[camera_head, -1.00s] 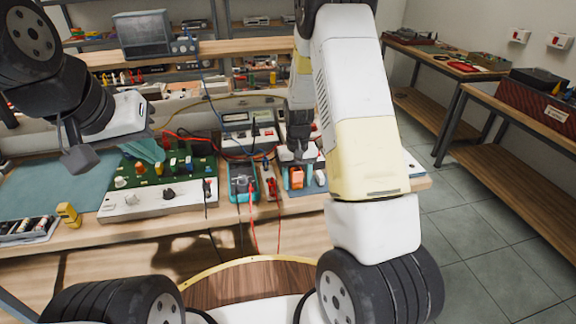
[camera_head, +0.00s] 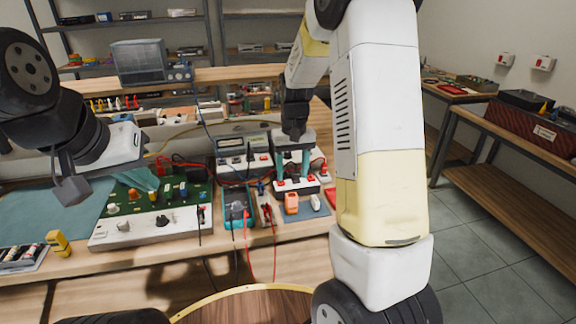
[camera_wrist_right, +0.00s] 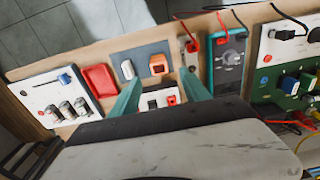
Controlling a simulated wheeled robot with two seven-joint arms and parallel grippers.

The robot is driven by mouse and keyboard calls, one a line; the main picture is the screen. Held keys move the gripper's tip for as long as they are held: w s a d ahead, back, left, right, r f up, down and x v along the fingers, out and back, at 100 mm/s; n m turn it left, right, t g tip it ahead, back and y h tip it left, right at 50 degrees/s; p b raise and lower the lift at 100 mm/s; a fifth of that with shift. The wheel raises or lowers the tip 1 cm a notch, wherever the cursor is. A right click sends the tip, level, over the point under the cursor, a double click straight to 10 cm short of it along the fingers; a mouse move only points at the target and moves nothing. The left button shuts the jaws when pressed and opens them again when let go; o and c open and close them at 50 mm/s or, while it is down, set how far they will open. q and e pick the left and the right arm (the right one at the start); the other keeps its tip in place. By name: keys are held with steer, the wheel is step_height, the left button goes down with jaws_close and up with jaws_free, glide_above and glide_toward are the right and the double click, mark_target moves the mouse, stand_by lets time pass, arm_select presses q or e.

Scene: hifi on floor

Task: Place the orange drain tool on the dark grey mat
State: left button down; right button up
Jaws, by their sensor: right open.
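The orange drain tool (camera_head: 291,203) stands on the dark grey mat (camera_head: 311,215), at the mat's left part. In the right wrist view the orange drain tool (camera_wrist_right: 159,65) lies within the mat (camera_wrist_right: 143,54), beside a small white item (camera_wrist_right: 127,70). My right gripper (camera_head: 292,174) is above and behind the tool, apart from it, with its teal fingers spread and nothing between them. The fingers also show in the right wrist view (camera_wrist_right: 162,84). My left gripper (camera_head: 70,187) hangs over the left of the bench; its jaw gap is not clear.
A teal multimeter (camera_head: 237,212) and red and black probes lie left of the mat. A red tray (camera_wrist_right: 100,80) lies on its other side. A white switch box (camera_head: 297,184) stands behind the mat, under my right gripper. A green circuit board (camera_head: 158,192) is further left.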

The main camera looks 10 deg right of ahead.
steer(key=s+r+t+y, duration=0.2)
steer(key=s+r+t, duration=0.1)
steer(key=s+r, duration=0.85)
steer(key=s+a+r+t, duration=0.2)
steer(key=s+r, duration=0.4)
steer(key=s, duration=0.5)
steer(key=shift+s+t, duration=0.35)
steer(key=shift+t, duration=0.15)
